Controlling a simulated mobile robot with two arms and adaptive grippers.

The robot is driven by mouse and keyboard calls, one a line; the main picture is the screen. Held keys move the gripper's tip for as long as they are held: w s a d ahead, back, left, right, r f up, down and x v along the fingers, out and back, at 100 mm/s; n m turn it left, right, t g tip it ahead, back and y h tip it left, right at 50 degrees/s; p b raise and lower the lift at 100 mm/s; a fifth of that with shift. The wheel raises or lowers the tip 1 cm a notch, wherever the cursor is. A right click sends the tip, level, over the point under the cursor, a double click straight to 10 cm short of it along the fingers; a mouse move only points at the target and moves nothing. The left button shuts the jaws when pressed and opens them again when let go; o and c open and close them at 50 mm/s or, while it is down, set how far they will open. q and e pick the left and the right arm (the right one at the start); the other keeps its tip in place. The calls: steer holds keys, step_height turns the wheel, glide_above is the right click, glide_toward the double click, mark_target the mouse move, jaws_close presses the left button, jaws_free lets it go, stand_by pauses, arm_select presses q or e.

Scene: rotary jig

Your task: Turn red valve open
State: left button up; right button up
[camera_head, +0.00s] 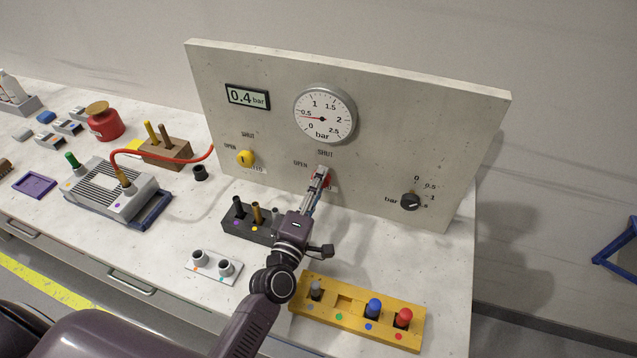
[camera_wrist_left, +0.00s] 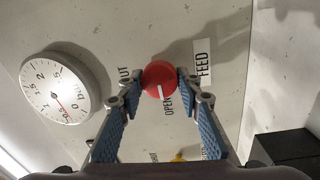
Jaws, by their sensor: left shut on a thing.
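The red valve (camera_wrist_left: 159,72) is a round red knob on the upright panel. In the wrist view its white mark points down toward the OPEN label (camera_wrist_left: 168,105), away from the SHUT label at its left. My left gripper (camera_wrist_left: 160,78) is shut on the knob, with one finger at each side. In the head view the left gripper (camera_head: 321,174) reaches the panel and hides most of the knob; only a red edge (camera_head: 328,181) shows. My right gripper is not in view.
The panel (camera_head: 420,130) carries a round gauge (camera_head: 325,113) with its needle near 0.5, a 0.4 bar display (camera_head: 247,97), a yellow valve (camera_head: 245,158) and a black dial (camera_head: 410,201). A dark block (camera_head: 237,222) and a yellow rack (camera_head: 340,318) stand near my left arm.

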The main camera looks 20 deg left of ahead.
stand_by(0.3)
arm_select(q)
steer(key=o, duration=1.2)
steer(key=shift+c, duration=0.2)
steer(key=s, duration=1.2)
steer(key=shift+a+f, duration=0.25)
steer(key=shift+f, duration=0.15)
steer(key=shift+r, duration=0.1)
